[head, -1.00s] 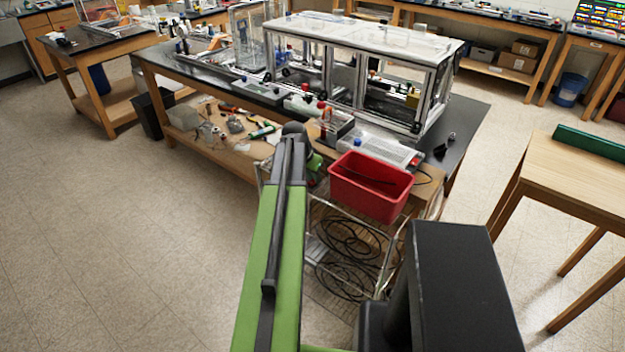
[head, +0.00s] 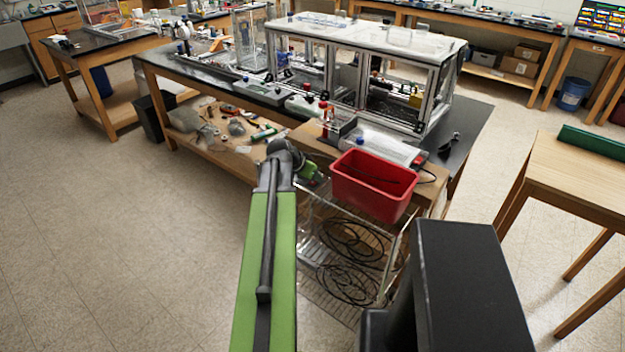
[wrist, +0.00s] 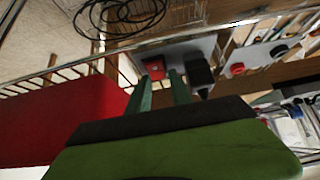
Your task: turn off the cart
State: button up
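The cart is a wire-shelf cart (head: 340,215) in front of the lab bench in the head view. In the wrist view, its rail (wrist: 70,70) crosses at the left. Beyond the fingertips is a grey panel (wrist: 180,50) with a red square switch-like part (wrist: 155,68) and a black block (wrist: 199,73). A round red knob (wrist: 237,69) lies farther right. I cannot tell the switch's position. My gripper (wrist: 160,82) has two green fingers apart with nothing between them, pointing at the panel. In the head view my gripper (head: 312,172) is partly hidden behind the arm.
A red bin (head: 373,186) sits on the cart and is close on the left in the wrist view (wrist: 60,120). Black cable coils (head: 350,245) lie on lower shelves. The bench (head: 470,125) holds a framed enclosure (head: 365,50). Open floor (head: 120,230) lies left; a wooden table (head: 575,190) stands right.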

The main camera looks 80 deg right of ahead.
jog(key=shift+o, duration=0.4)
jog(key=shift+w, duration=0.1)
jog(key=shift+a+r, duration=0.1)
jog(key=shift+r, duration=0.1)
jog(key=p+v, duration=1.3)
jog(key=v, duration=0.4)
jog(key=shift+f, duration=0.1)
